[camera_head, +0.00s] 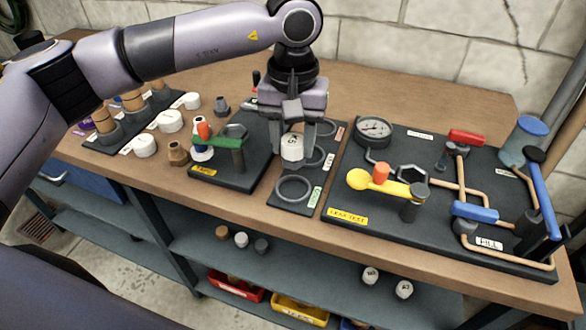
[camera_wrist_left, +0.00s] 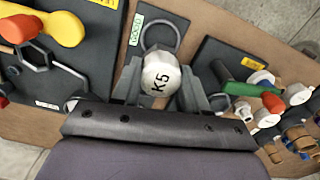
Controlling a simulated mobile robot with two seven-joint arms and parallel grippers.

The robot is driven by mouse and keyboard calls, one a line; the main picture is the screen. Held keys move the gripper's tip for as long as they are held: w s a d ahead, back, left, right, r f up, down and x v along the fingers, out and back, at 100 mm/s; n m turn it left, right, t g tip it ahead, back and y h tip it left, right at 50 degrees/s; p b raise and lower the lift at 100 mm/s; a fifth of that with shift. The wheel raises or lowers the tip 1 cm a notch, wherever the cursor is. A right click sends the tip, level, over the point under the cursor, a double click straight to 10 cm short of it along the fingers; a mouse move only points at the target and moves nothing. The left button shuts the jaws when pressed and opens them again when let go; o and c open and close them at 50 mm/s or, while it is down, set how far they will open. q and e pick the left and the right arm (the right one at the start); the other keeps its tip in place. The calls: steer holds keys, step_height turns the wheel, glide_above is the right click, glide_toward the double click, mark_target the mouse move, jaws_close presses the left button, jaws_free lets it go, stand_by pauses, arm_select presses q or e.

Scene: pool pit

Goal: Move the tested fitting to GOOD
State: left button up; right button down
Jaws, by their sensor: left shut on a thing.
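My left gripper (camera_head: 292,158) is shut on a white fitting (camera_head: 291,146) marked K5, which also shows between the fingers in the left wrist view (camera_wrist_left: 161,74). The gripper points down over a dark narrow board (camera_head: 277,205) with several rings. The front ring (camera_head: 294,188) is empty, and a green label (camera_head: 315,196) lies beside it. In the left wrist view that label reads GOOD (camera_wrist_left: 136,28), beside the empty ring (camera_wrist_left: 178,34). The fitting is over the rings behind the front one; I cannot tell its height. My right gripper is not in view.
A test board with a gauge (camera_head: 373,130), yellow lever (camera_head: 384,184) and pipes stands to the right. A board with a green-handled clamp (camera_head: 217,143) stands close on the left. Several white fittings (camera_head: 170,121) and brass parts lie further left.

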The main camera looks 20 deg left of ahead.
mark_target(293, 138)
arm_select(q)
step_height(293, 138, down, 7)
steer(key=shift+f, duration=0.2)
stand_by(0.3)
steer(key=shift+f, duration=0.1)
steer(key=o, duration=1.1)
steer(key=shift+r, duration=0.35)
step_height(293, 138, up, 12)
steer(key=shift+f+b, duration=0.2)
steer(key=shift+b, duration=0.2)
